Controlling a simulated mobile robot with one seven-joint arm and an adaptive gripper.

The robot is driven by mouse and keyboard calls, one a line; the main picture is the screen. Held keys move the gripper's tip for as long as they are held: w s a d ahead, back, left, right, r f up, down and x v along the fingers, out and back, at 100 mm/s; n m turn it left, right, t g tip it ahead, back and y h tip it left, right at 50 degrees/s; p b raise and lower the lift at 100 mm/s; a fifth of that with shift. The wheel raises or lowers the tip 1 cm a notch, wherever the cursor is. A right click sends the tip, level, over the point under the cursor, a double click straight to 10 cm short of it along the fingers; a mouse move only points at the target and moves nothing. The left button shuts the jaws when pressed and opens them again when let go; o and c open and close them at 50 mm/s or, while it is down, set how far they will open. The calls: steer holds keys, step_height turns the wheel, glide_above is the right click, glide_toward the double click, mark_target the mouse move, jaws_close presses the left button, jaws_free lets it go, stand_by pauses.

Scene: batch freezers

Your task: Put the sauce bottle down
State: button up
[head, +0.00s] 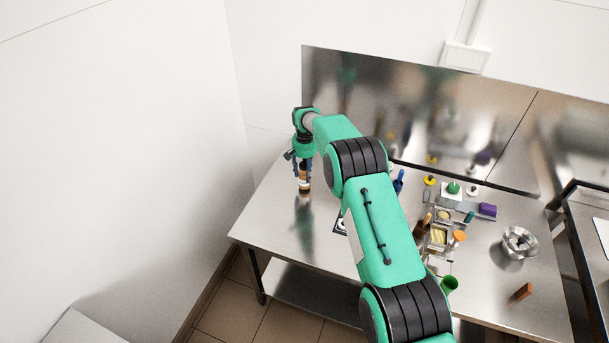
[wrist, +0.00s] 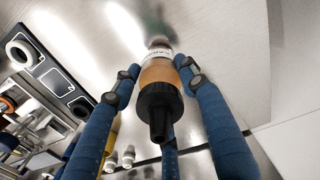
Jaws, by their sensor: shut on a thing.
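The sauce bottle (head: 304,180) is upright in my gripper (head: 303,168) over the left end of the steel table (head: 275,215). Its base is low, close to the tabletop; I cannot tell whether it touches. In the wrist view, my gripper (wrist: 157,78) has its blue fingers closed around the bottle (wrist: 160,72). The bottle has an amber body, a black nozzle cap towards the camera and a pale label.
The left end of the table around the bottle is bare. Right of my arm stand a metal bowl (head: 518,243), a green cup (head: 448,285), a brown block (head: 522,291) and several small containers. The steel backsplash (head: 420,110) and a white wall (head: 110,130) bound the area.

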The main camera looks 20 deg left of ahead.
steer(key=shift+f, duration=0.55)
steer(key=shift+f, duration=0.2)
steer(key=o, duration=1.4)
steer(key=shift+r, duration=0.1)
step_height(320, 180, up, 12)
steer(key=shift+r, duration=0.1)
